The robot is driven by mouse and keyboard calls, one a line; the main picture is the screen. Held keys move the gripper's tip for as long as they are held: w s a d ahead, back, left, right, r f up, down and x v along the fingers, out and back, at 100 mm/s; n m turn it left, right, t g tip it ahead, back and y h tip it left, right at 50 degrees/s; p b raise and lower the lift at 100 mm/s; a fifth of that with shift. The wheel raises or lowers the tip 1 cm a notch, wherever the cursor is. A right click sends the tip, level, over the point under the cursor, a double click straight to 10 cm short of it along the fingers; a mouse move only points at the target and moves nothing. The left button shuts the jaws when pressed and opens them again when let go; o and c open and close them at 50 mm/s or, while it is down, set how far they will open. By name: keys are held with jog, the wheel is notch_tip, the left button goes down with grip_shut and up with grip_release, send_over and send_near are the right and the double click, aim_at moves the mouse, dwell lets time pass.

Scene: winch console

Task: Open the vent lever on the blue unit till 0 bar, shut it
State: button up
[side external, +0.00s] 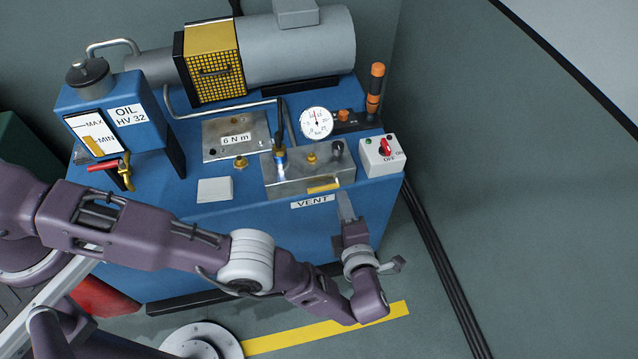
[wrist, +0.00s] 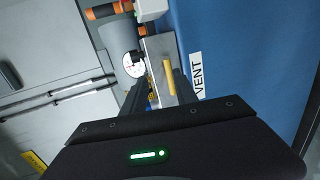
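The blue unit (side external: 260,245) stands against the wall. On its front top edge is a metal valve block (side external: 285,185) with a yellow vent lever (side external: 323,187), just above the VENT label (side external: 313,202). The lever lies roughly along the block's front edge; it also shows in the wrist view (wrist: 169,77). The round white pressure gauge (side external: 316,122) stands behind the block; its reading is too small to tell. My gripper (side external: 346,205) is in front of the block, right of the lever. In the wrist view its two fingers (wrist: 162,88) are apart, with nothing held between them.
A white switch box (side external: 382,155) with a red knob is at the unit's right corner. An orange-and-black handle (side external: 375,90) rises behind it. A black upright handle (side external: 280,128) stands at the block's left. The oil tank (side external: 110,110) is far left.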

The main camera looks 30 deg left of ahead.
aim_at(318, 191)
jog(key=shift+n+y, duration=0.4)
jog(key=shift+y, duration=0.3)
jog(key=a+f, duration=0.1)
jog(key=a, duration=0.1)
jog(key=w+a+f, duration=0.1)
jog(key=a, duration=0.2)
jog(key=w+a+f, duration=0.1)
jog(key=a, duration=0.1)
jog(key=shift+a+f, duration=0.2)
jog(key=shift+a, duration=0.2)
jog(key=shift+c, duration=0.2)
grip_shut()
jog(key=shift+d, duration=0.1)
